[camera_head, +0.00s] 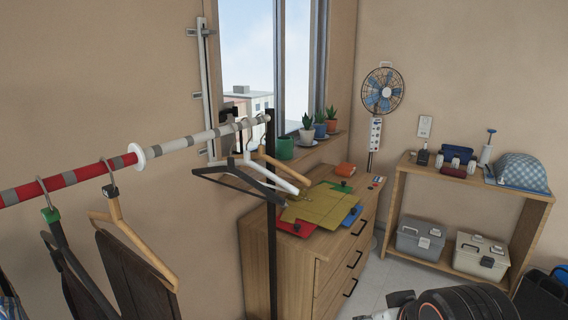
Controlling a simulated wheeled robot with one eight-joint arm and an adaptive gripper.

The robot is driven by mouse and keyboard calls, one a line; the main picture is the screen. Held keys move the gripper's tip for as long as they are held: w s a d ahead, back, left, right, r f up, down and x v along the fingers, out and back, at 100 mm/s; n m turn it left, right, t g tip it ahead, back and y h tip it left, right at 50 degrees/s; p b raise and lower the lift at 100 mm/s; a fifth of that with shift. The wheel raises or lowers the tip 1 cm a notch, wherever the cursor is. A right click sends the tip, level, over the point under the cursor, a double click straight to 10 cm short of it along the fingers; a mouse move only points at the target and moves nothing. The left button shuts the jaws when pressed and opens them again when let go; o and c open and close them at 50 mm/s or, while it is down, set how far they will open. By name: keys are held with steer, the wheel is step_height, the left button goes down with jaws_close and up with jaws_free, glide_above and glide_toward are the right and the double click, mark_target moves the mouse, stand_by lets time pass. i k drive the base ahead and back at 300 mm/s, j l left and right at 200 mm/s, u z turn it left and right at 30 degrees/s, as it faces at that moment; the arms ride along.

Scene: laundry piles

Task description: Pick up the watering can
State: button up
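A small green vessel (285,148) stands at the near end of the windowsill, just right of the clothes rack's black post. It is the only thing here that could be the watering can. No spout or handle shows clearly, so I cannot tell for sure. My gripper is not visible. A dark rounded part at the bottom right looks like part of my arm, well apart from the green vessel.
The clothes rack's rail (195,140) with hangers crosses the left front. A wooden dresser (293,265) with coloured folders stands below the sill. Potted plants (320,129) line the sill. A shelf (478,178) with toolboxes stands at right.

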mark_target(284, 144)
steer(key=i+l, duration=0.25)
steer(key=i+l+u, duration=0.15)
steer(key=l, duration=0.3)
steer(key=i+l, duration=0.35)
steer(key=l+u, duration=0.05)
